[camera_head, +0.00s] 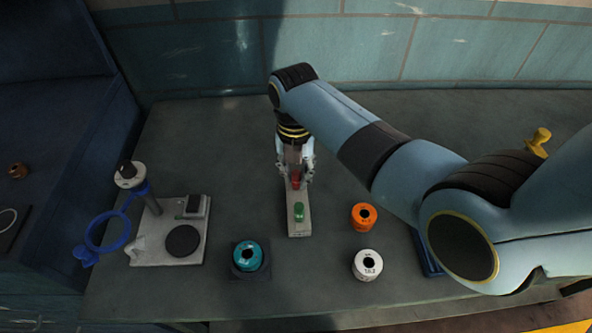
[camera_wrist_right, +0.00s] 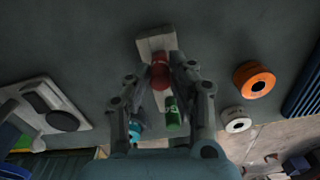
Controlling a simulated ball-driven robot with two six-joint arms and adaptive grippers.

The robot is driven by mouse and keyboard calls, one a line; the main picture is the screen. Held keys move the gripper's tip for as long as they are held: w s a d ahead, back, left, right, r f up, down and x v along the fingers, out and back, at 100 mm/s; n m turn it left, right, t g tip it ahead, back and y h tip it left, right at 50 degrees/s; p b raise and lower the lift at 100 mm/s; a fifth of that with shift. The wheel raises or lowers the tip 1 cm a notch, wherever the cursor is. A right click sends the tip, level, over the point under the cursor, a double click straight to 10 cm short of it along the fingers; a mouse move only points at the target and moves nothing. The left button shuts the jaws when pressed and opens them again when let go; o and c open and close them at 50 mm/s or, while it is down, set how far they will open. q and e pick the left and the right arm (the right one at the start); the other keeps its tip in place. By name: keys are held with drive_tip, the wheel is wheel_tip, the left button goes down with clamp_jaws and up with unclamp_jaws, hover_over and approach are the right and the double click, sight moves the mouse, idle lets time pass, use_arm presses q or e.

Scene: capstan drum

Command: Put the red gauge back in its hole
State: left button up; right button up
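The red gauge (camera_head: 296,182) is a small red cylinder between the fingertips of my right gripper (camera_head: 296,171), over the far part of a narrow pale block (camera_head: 299,229). In the right wrist view the red gauge (camera_wrist_right: 159,72) shows between the dark fingers, which look closed on its sides. I cannot tell whether its lower end is inside the block or just above it. The green gauge (camera_head: 299,211) stands in the block nearer to me; it also shows in the wrist view (camera_wrist_right: 173,113). The red gauge's hole is hidden. My left gripper is not in view.
An orange spool (camera_head: 364,216) and a white spool (camera_head: 367,265) stand right of the block. A teal spool (camera_head: 248,256) sits on a dark square base at front left. A pale stand with a blue ring (camera_head: 107,232) is at left. Bench around the block is clear.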

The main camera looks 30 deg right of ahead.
drive_tip(key=o, duration=0.5)
drive_tip(key=shift+c, duration=0.2)
wheel_tip(320, 180, up, 12)
drive_tip(key=shift+f, duration=0.1)
idle(0.5)
